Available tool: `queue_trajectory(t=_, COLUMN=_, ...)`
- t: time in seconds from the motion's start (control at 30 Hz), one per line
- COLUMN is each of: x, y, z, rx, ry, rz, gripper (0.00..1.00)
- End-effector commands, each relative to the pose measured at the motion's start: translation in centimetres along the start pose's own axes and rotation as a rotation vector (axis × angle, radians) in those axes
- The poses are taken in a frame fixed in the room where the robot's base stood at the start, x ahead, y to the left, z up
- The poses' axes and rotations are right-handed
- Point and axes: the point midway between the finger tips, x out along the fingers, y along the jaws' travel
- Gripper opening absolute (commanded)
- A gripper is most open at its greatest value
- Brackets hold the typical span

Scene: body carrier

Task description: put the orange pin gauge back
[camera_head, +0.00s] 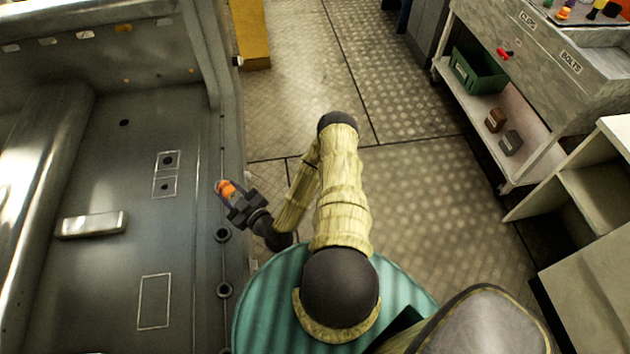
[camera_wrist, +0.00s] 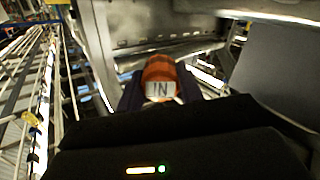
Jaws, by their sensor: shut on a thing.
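The orange pin gauge (camera_head: 227,189) is held at the end of my arm in the head view, over the right edge of the grey car body. In the wrist view the gauge (camera_wrist: 158,72) shows an orange top and a pale label reading "IN". My gripper (camera_head: 232,194) is shut on it; its dark fingers (camera_wrist: 160,92) stand on both sides of it. The lower part of the gauge is hidden by the gripper.
The car body floor (camera_head: 90,270) has marked rectangles and a metal block (camera_head: 93,224). A grey workbench (camera_head: 545,65) at the upper right bears a tray of coloured items, with a green bin (camera_head: 478,72) on its shelf. An open cabinet (camera_head: 590,190) stands at right. The patterned floor between is clear.

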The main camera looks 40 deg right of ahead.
Motion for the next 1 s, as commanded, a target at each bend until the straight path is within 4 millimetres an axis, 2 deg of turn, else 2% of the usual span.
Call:
queue_trajectory(t=0.03, x=0.1, y=1.4, z=-0.9, rx=-0.010, ry=-0.004, rz=-0.031, gripper=0.00)
queue_trajectory(t=0.1, x=0.0, y=2.9, z=-1.5, rx=-0.017, ry=-0.017, rz=-0.097, gripper=0.00)
queue_trajectory(t=0.27, x=-1.6, y=6.8, z=-1.9, rx=-0.042, ry=-0.052, rz=-0.290, gripper=0.00)
queue_trajectory(t=0.47, x=-5.3, y=10.7, z=-0.1, rx=-0.074, ry=-0.092, rz=-0.483, gripper=0.00)
queue_trajectory(t=0.8, x=-13.3, y=17.4, z=4.0, rx=-0.126, ry=-0.158, rz=-0.654, gripper=0.00)
queue_trajectory(t=0.9, x=-14.8, y=18.4, z=4.8, rx=-0.132, ry=-0.168, rz=-0.671, gripper=0.00)
queue_trajectory(t=1.0, x=-15.3, y=18.7, z=5.1, rx=-0.134, ry=-0.171, rz=-0.678, gripper=0.00)
